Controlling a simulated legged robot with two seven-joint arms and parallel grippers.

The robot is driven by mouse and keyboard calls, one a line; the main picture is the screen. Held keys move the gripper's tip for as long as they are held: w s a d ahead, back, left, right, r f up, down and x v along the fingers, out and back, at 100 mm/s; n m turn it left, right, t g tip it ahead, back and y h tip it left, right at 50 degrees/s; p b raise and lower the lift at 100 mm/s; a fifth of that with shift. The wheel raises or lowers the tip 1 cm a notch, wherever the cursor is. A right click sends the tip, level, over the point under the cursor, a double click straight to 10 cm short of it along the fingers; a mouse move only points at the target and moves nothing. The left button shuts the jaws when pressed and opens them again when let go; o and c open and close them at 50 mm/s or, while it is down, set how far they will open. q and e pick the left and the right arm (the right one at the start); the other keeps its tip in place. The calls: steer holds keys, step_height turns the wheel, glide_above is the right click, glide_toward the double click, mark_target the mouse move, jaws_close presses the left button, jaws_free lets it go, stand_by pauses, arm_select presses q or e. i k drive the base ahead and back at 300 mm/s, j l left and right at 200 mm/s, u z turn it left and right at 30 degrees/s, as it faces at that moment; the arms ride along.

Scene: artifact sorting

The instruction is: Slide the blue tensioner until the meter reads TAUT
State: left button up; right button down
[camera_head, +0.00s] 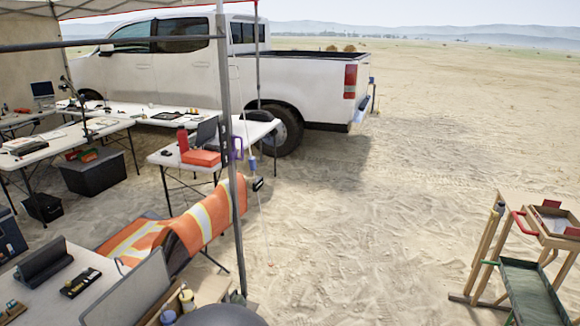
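A small blue piece (252,164), which looks like the tensioner, sits on a thin pale line beside the grey canopy pole. A small dark box (257,184), possibly the meter, hangs just below it. Its reading is too small to make out. The pale line runs on down toward the sand and is hard to follow there. A purple loop-shaped piece (237,148) is at the pole, just left of the blue piece. Neither of my grippers shows in the head view.
The canopy pole (228,120) stands upright near the line. An orange striped cloth (210,215) drapes beside it. Folding tables (160,157) with gear stand left. A white pickup (185,70) is behind. A wooden sieve stand (490,250) is at right. Open sand lies between.

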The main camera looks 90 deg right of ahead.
mark_target(252, 161)
steer(key=z, duration=2.6)
steer(key=i+l+u, duration=0.1)
steer(key=i+l, duration=0.3)
steer(key=l, duration=0.2)
steer(key=i+l+u, duration=0.25)
steer(key=i+l, duration=0.15)
steer(key=l, duration=0.25)
steer(key=i+l, duration=0.15)
steer(key=l, duration=0.2)
steer(key=i+l+u, duration=0.25)
steer(key=l, duration=0.45)
steer(key=i+l, duration=0.1)
steer(key=i, duration=0.5)
